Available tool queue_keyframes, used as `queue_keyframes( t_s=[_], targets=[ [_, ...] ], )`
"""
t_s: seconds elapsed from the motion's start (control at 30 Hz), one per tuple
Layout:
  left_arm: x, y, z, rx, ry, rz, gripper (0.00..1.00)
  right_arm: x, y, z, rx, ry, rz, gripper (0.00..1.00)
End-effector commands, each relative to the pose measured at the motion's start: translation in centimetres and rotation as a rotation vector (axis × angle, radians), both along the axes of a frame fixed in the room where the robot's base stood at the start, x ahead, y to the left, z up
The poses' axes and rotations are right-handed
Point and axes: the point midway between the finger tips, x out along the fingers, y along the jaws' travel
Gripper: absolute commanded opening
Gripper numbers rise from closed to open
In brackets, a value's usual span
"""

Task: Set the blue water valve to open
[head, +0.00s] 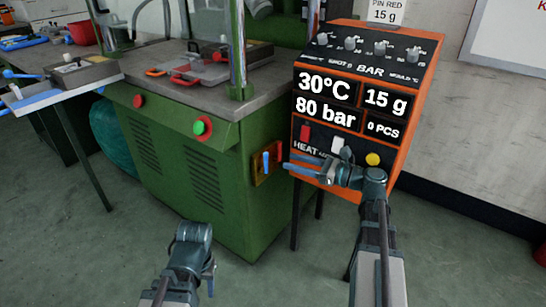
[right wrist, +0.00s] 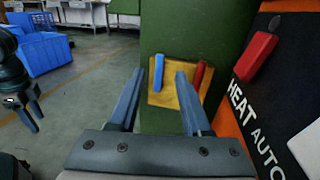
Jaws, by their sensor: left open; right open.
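The blue water valve (head: 266,162) is a short blue lever on a yellow plate on the side of the green machine. In the right wrist view the blue lever (right wrist: 159,73) stands nearly upright, leaning slightly right at its top. A red lever (right wrist: 199,76) stands beside it on the same yellow plate (right wrist: 177,97). My right gripper (head: 290,165) is open and empty, its fingers pointing at the plate; in the wrist view the blue lever shows between the fingers, apart from them. My left gripper (head: 210,280) is open and empty, low in front of the machine.
The orange control box (head: 402,155) with display and switches stands close beside my right gripper. The green machine (head: 205,165) carries a grey worktop with a mould. A side table (head: 60,85) is at left. The floor in front is clear.

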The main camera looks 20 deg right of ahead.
Motion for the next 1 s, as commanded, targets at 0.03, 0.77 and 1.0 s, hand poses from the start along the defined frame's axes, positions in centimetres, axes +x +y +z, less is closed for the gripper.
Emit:
queue_keyframes(
  t_s=[0.03,0.77,1.0],
  targets=[
    [0.0,0.0,0.0,0.0,0.0,0.0,0.5,0.8,0.9,0.0,0.0,0.0,0.003,0.48],
    [0.0,0.0,0.0,0.0,0.0,0.0,0.5,4.8,5.6,0.0,-0.001,0.001,0.0,0.48],
    [0.0,0.0,0.0,0.0,0.0,0.0,0.5,4.8,5.5,0.0,-0.001,0.001,0.0,0.23]
  ],
)
